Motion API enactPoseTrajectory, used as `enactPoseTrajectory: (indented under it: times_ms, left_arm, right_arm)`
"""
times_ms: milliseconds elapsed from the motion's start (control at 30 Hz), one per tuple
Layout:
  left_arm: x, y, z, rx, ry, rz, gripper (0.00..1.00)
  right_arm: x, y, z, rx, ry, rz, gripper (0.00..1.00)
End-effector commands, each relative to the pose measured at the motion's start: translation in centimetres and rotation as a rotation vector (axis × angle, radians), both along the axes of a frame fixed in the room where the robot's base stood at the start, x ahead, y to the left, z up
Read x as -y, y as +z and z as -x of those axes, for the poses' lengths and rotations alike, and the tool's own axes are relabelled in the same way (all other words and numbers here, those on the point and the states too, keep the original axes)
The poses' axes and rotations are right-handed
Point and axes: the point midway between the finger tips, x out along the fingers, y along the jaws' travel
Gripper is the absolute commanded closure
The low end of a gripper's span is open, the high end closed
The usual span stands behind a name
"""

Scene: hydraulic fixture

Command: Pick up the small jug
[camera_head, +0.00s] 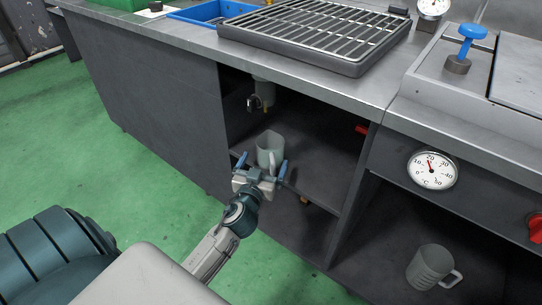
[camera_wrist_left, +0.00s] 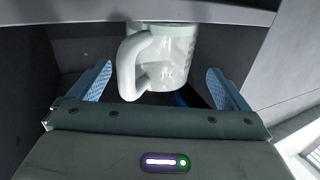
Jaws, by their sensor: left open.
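A small pale, translucent jug (camera_head: 269,147) stands upright on the shelf inside the open cabinet. My left gripper (camera_head: 262,165) is open at the front of that shelf, just before the jug, with its blue fingers spread. In the left wrist view the jug (camera_wrist_left: 172,60) is ahead between the two fingers of the gripper (camera_wrist_left: 160,70), its handle facing the camera and a little to the left. No finger visibly touches it. The jug's top is cut off by the shelf or counter edge there. My right gripper is not in view.
A second, ribbed jug (camera_head: 430,267) stands in the lower right compartment. The counter edge (camera_head: 330,88) and cabinet side wall (camera_head: 352,190) bound the opening. A metal grate (camera_head: 320,30) and a blue bin (camera_head: 215,12) are on top. Green floor (camera_head: 150,180) lies clear at left.

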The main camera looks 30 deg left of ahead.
Motion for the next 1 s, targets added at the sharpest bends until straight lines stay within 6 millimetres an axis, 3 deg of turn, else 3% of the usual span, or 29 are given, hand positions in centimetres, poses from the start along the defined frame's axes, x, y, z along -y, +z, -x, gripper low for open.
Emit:
enactPoseTrajectory:
  times_ms: [233,533,800,1000]
  left_arm:
    - [-1.0,0.0,-3.4,0.002,0.000,-0.001,0.02]
    - [-1.1,-0.1,-3.9,-0.001,0.000,0.000,0.02]
    - [-1.1,-0.1,-3.8,-0.001,0.000,0.000,0.54]
    - [-1.1,0.0,-3.8,0.000,0.000,0.000,0.59]
  right_arm:
    - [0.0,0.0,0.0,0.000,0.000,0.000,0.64]
    - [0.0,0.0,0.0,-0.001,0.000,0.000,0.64]
    - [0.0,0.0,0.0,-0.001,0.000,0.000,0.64]
    - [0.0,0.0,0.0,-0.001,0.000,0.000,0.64]
